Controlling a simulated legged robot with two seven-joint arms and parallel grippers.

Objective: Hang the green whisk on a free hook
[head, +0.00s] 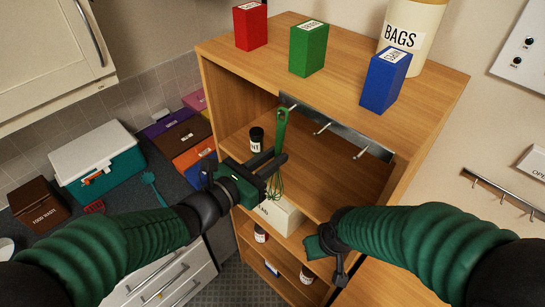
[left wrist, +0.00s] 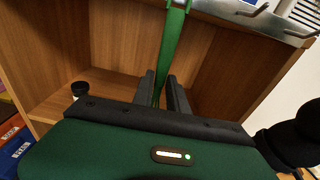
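The green whisk (head: 281,130) stands about upright in front of the open upper part of the wooden shelf unit, handle end up and wires down. My left gripper (head: 280,153) is shut on it low on the handle; the handle also shows between the fingers in the left wrist view (left wrist: 170,45). The handle's top is close to the leftmost hook of the metal hook rail (head: 340,134); I cannot tell whether they touch. The middle hook (head: 322,129) and right hook (head: 361,153) look empty. My right gripper (head: 325,245) is low by the shelf; its fingers are unclear.
Red (head: 250,25), green (head: 308,48) and blue (head: 385,79) boxes and a bags canister (head: 411,30) stand on top of the unit. A dark-lidded jar (head: 256,139) and a pale box (head: 279,216) are inside it. Another hook rail (head: 502,193) is on the right wall.

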